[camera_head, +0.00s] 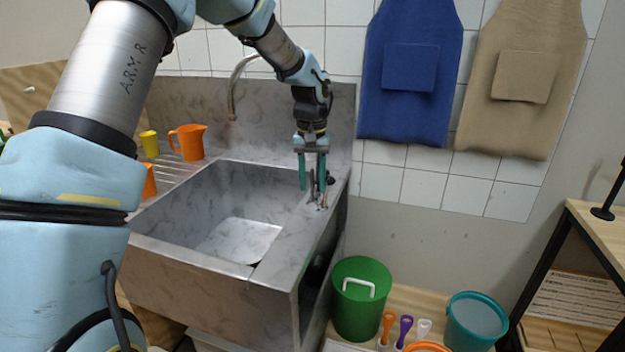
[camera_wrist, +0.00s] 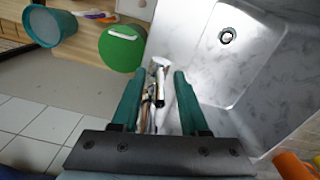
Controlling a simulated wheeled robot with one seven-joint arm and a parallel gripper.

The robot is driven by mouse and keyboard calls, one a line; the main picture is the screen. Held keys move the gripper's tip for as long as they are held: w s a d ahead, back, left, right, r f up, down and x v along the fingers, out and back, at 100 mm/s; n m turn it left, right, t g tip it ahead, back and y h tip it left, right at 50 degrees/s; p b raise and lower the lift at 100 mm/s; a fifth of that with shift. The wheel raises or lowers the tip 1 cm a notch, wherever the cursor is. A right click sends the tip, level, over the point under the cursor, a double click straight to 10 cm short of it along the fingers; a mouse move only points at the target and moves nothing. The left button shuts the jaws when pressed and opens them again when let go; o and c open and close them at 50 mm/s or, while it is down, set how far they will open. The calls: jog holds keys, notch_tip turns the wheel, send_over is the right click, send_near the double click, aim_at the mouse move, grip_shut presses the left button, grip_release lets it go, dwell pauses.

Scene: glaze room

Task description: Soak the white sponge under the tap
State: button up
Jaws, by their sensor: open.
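My gripper (camera_head: 312,187) points down over the right ledge of the stone sink (camera_head: 250,268), its two green fingers apart. In the wrist view my gripper (camera_wrist: 159,78) is open around or above a small cluster of slim things (camera_wrist: 157,97), white, black and tan. I cannot tell whether the fingers touch them. I cannot make out the white sponge for certain; a whitish patch shows among that cluster. The tap (camera_head: 233,92) is a curved metal spout at the back of the sink, left of my gripper. No water shows from it.
The basin looks empty; its drain (camera_wrist: 227,35) shows in the wrist view. An orange jug (camera_head: 188,142) and a yellow cup (camera_head: 149,143) stand on the left drainboard. A green bucket (camera_head: 361,300) and a teal bucket (camera_head: 475,322) stand lower right. Aprons (camera_head: 410,110) hang behind.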

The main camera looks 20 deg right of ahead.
grip_shut()
dwell(1.4)
